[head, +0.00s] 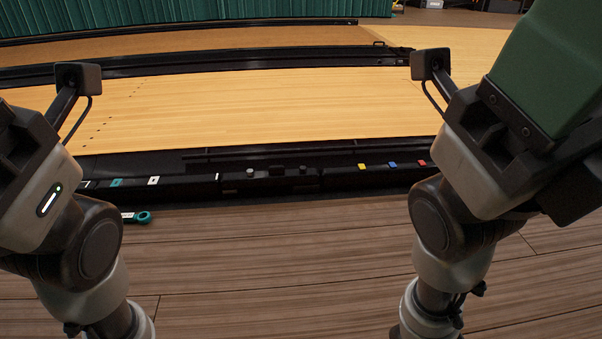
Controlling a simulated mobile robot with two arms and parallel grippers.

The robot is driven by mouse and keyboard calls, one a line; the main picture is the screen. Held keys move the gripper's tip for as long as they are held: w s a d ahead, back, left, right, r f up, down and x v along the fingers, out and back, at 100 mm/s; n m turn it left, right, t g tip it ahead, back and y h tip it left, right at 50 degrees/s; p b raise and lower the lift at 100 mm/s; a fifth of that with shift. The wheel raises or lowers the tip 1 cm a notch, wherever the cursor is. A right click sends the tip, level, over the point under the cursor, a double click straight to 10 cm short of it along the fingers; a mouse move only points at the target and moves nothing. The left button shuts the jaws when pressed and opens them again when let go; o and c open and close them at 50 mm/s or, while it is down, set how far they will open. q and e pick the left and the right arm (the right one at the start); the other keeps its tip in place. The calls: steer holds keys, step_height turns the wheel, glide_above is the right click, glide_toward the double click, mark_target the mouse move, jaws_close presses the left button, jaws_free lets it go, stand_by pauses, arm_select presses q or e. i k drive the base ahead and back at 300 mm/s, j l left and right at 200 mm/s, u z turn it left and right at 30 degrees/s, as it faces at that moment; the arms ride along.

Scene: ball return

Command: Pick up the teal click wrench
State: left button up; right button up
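In the head view, a teal ring-shaped end (144,217) with a short dark-and-white part beside it shows just right of my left arm. It looks like the teal click wrench, lying on the wooden floor in front of the black ledge. My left arm hides the rest of it. My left arm stands at the left and my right arm at the right, both bent upward. The fingers of both grippers are outside the picture, so I cannot see whether they are open or hold anything.
A long black ledge (270,184) with small coloured markers and knobs runs across the middle. Behind it lies a pale wooden lane (260,100). The floor (270,270) between my arms is clear.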

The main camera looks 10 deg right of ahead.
mark_target(144, 217)
steer(key=u, duration=1.05)
